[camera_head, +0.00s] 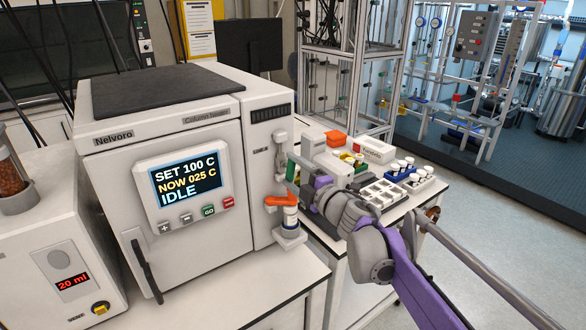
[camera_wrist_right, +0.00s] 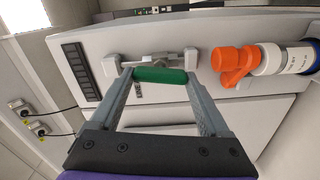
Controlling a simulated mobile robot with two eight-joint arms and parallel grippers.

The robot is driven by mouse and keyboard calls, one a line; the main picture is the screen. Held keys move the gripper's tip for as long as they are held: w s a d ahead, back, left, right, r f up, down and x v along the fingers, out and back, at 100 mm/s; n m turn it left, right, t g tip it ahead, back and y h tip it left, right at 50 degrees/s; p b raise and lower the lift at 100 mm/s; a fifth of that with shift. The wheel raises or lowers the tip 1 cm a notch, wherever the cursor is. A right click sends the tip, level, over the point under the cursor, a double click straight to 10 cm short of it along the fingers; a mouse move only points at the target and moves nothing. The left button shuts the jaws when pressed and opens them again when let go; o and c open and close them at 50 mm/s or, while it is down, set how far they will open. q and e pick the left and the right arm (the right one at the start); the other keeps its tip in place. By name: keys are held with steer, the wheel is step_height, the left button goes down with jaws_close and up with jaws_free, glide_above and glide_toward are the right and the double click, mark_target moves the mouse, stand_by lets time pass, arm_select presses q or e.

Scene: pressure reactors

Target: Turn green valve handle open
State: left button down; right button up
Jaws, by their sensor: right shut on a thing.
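The green valve handle (camera_head: 291,171) sits on the right side of the white Nelvaro column oven (camera_head: 105,150), below a grey fitting. In the right wrist view the green handle (camera_wrist_right: 160,75) lies crosswise between my fingertips, in front of a metal valve body (camera_wrist_right: 150,59). My right gripper (camera_head: 298,173) comes in from the right in the head view. It is shut on the green handle, with a finger at each end in the wrist view (camera_wrist_right: 160,80). My left gripper is not in view.
An orange handle (camera_head: 281,200) on a white cylinder (camera_head: 290,217) is just below the green one. The side table behind my right arm holds an orange box (camera_head: 336,138), a white box (camera_head: 374,150) and racks of vials (camera_head: 402,170). The bench front (camera_head: 265,285) is clear.

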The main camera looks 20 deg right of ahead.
steer(key=shift+n+p, duration=0.3)
steer(key=shift+n, duration=0.7)
steer(key=shift+f, duration=0.1)
